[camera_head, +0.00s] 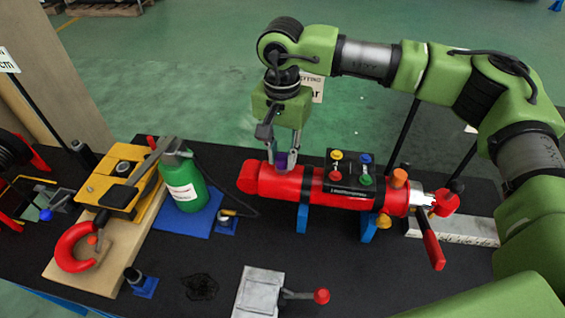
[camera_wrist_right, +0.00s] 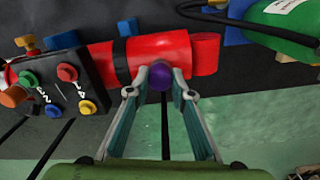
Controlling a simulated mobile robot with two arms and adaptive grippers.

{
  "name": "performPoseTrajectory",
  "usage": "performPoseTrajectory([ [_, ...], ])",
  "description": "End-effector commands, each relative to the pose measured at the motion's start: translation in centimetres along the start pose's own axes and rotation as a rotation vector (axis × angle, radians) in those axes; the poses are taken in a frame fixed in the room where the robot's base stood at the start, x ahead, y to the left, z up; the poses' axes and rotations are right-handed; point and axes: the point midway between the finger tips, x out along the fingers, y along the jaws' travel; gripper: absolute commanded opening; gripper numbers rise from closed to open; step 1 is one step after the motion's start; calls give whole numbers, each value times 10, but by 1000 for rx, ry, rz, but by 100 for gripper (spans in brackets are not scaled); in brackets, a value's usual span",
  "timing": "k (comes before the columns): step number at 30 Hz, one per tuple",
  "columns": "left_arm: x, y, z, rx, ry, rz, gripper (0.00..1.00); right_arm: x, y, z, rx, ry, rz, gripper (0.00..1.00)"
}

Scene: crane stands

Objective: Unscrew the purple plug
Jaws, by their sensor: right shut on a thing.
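The purple plug (camera_head: 282,160) is on the top of the red cylinder (camera_head: 325,189), near its left end in the head view. It shows as a round purple knob in the right wrist view (camera_wrist_right: 160,77), against the red cylinder (camera_wrist_right: 190,50). My right gripper (camera_head: 283,153) points down from above, with one finger on each side of the plug. In the wrist view my right gripper (camera_wrist_right: 160,80) is shut on the plug. Whether the plug sits fully in the cylinder is hidden by the fingers. My left gripper is not in view.
A black box with coloured knobs (camera_head: 345,192) stands beside the cylinder. A green bottle (camera_head: 184,180) and a yellow device with a red hook (camera_head: 112,187) are to the left. A grey block with a red-tipped lever (camera_head: 260,291) lies in front. Bare black tabletop (camera_head: 375,285) is at front right.

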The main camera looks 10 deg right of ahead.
Motion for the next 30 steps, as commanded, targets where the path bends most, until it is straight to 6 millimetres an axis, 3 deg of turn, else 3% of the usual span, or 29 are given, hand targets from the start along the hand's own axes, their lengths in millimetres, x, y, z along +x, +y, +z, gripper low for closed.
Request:
performPoseTrajectory([
  [8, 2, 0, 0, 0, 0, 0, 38, -3, -2, -2, -26, 6, -7, 0],
  [19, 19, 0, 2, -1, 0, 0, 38, -3, -2, -2, -423, 8, -7, 0],
  [30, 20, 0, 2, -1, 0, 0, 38, -4, -2, -2, -459, 8, -7, 0],
])
